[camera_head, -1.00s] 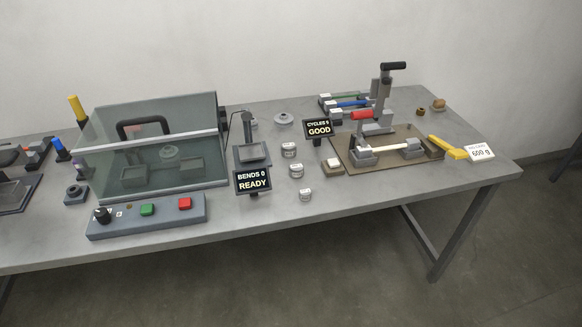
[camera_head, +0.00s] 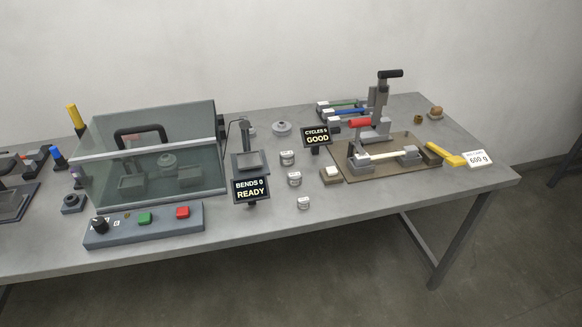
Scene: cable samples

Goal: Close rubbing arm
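The rubbing rig stands on a brown base plate (camera_head: 420,165) at the right of the table. A grey upright arm (camera_head: 378,98) with a black handle (camera_head: 391,73) rises at its back, apparently swung up. A red grip (camera_head: 360,123) sticks out to the left, lower down. A cream cable sample (camera_head: 380,156) lies between two grey clamp blocks (camera_head: 408,153) in front of the arm, uncovered from above. A display (camera_head: 317,137) beside it reads "CYCLES 6 GOOD". Neither of my grippers is in view.
A glass-fronted chamber (camera_head: 155,155) with a control box (camera_head: 145,225) stands at the left. A display (camera_head: 251,189) reads "BENDS 0 READY". Several small weights (camera_head: 294,179) stand mid-table. A yellow-handled tool (camera_head: 445,154) and a 600 g card (camera_head: 477,158) lie right of the rig.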

